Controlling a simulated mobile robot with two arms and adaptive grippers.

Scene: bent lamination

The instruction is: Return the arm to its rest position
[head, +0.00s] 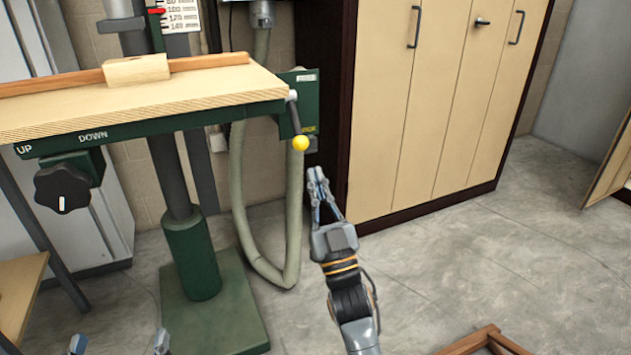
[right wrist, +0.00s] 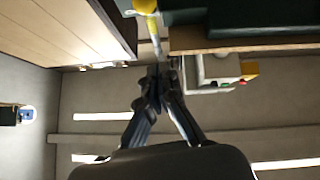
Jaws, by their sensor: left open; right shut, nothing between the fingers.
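My right gripper (head: 318,178) is in the middle of the head view, its arm coming up from the bottom. Its fingers are together with nothing between them. It appears just below and to the right of a yellow-knobbed lever (head: 300,143) on the green machine, with a gap in the picture. In the right wrist view the closed fingers (right wrist: 163,75) point toward the lever's knob (right wrist: 145,5) at the top edge. My left gripper (head: 120,345) shows only as two spread fingertips at the bottom left of the head view. It is open and empty; the rest is out of frame.
The machine's wooden table (head: 150,98), with a wood block (head: 136,70) and fence, stands at left on a green column and base (head: 215,300). A grey hose (head: 240,200) hangs behind. A tall cabinet (head: 420,110) is at the back. A wooden frame (head: 485,340) lies bottom right; floor between is clear.

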